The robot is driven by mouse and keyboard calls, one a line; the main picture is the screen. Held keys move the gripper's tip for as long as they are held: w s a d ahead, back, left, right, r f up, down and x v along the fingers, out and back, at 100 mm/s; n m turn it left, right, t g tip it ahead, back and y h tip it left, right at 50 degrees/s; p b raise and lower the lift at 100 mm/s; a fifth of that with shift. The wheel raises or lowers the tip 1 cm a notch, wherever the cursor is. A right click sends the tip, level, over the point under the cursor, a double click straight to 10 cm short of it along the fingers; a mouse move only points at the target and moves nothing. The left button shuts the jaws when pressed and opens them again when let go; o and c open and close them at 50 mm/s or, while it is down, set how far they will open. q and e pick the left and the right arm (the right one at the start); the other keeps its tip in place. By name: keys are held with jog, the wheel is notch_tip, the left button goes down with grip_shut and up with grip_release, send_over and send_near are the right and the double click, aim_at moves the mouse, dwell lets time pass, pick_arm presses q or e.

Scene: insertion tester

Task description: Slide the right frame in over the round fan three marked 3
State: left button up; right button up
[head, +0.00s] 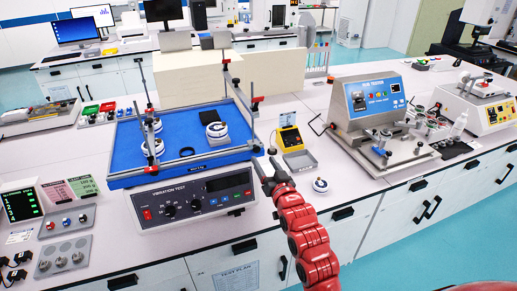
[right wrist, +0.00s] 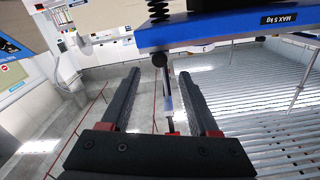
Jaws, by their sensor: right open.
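The vibration tester's blue platform (head: 175,166) carries several round white-and-dark units, two at the left (head: 152,147) and one right of the middle (head: 215,132). Their numbers are too small to read, so I cannot tell which is marked 3. The right frame (head: 241,100), dark bars with red end pieces, stands at the platform's right side. My right gripper (head: 264,165) is just off the platform's front right corner. In the right wrist view my right gripper (right wrist: 160,73) is open; a thin rod with a black knob (right wrist: 159,60) shows between its fingers, contact unclear. My left gripper is not in view.
A yellow meter (head: 290,138) with a grey tray stands right of the platform. A small round white object (head: 320,185) lies on the bench. A large grey tester (head: 375,110) stands further right. A black ring (head: 187,151) lies on the platform.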

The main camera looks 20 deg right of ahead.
aim_at(257, 150)
jog(key=shift+w+a+p, duration=0.1)
jog(key=shift+w+p, duration=0.75)
jog(key=shift+w, duration=2.2)
jog(key=shift+c, duration=0.3)
grip_shut()
jog(key=shift+f, duration=0.1)
